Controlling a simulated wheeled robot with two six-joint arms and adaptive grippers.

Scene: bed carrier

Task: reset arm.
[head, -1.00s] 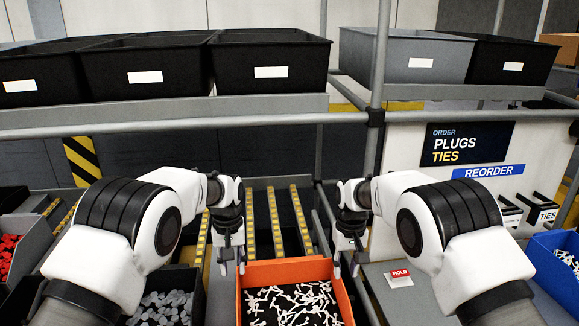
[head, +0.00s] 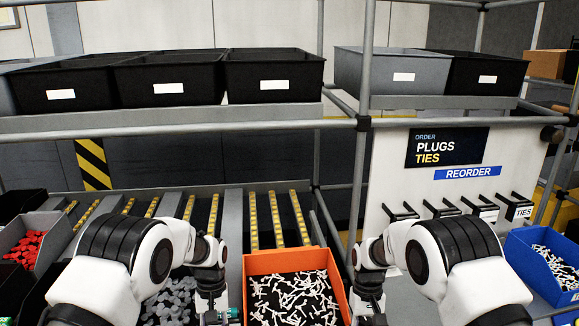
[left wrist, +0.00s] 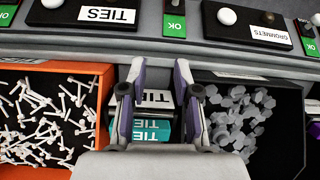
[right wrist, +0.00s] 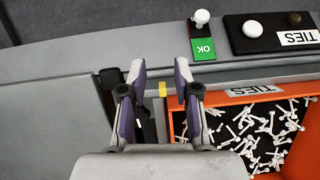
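My left gripper (head: 212,305) is low in the head view, left of the orange bin. In the left wrist view the left gripper (left wrist: 158,80) has its two fingers apart with nothing held. A teal and white TIES label or box (left wrist: 152,130) shows beyond and between them; whether they touch it is unclear. My right gripper (head: 370,300) is low, right of the bin, its tips cut off by the frame. In the right wrist view the right gripper (right wrist: 160,82) is open and empty, beside the orange bin (right wrist: 240,98).
The orange bin (head: 248,262) of white ties stands between my arms, with grey grommets (head: 172,298) to its left. A red-parts bin (head: 50,250) is far left, a blue bin (head: 518,262) far right. Black and grey bins line the upper shelf. A rail (head: 180,128) crosses above.

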